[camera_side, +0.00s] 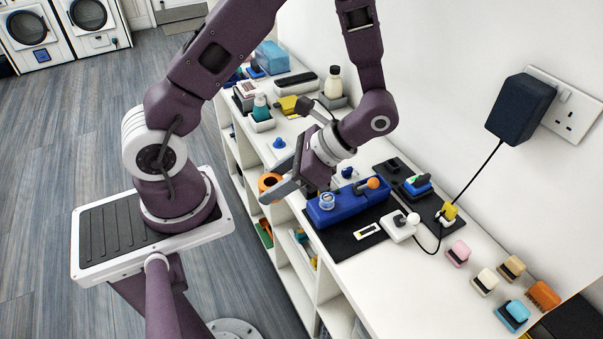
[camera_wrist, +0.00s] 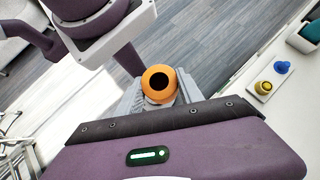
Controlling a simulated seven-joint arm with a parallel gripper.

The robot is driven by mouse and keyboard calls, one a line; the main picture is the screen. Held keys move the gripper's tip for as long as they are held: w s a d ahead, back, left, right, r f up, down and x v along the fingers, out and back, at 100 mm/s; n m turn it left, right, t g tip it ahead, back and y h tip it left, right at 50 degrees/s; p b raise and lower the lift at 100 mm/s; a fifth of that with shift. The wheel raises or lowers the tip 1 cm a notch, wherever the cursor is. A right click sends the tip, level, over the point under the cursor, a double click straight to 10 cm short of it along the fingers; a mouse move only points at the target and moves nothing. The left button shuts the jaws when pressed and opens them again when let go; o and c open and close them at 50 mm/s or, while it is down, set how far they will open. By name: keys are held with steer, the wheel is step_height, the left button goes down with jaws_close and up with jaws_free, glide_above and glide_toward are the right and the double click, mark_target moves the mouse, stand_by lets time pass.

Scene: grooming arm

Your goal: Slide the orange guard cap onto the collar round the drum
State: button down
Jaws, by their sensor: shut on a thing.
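The orange guard cap (camera_side: 269,181) is a short ring with a dark round opening, gripped between the jaw tips of my gripper (camera_side: 281,188). In the wrist view the cap (camera_wrist: 159,83) sits between the grey fingers of my gripper (camera_wrist: 160,92), its opening facing the camera. A blue machine (camera_side: 348,204) lies on a dark mat, to the right of the cap and apart from it. A pale round fitting (camera_side: 327,200) on its left end looks like the drum with its collar; the two cannot be told apart. The machine is not visible in the wrist view.
An orange knob (camera_side: 373,183) stands on the machine's right part. A white box (camera_side: 400,226) with a cable lies beside the mat (camera_side: 345,243). Several brushes lie at the right. Bottles and holders stand behind my gripper. The cap is near the counter's front edge, over open shelves.

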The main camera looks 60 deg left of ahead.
steer(key=d+n+g+h, duration=0.1)
steer(key=d+n+h, duration=0.1)
steer(key=n+h, duration=0.4)
steer(key=n+t+h, duration=0.8)
steer(key=n+t, duration=0.1)
steer(key=n, duration=0.9)
glide_above(327, 195)
steer(key=shift+f, duration=0.85)
steer(key=shift+a, duration=0.2)
steer(key=shift+f, duration=2.85)
steer(key=shift+f, duration=2.05)
steer(key=c, duration=0.7)
jaws_free()
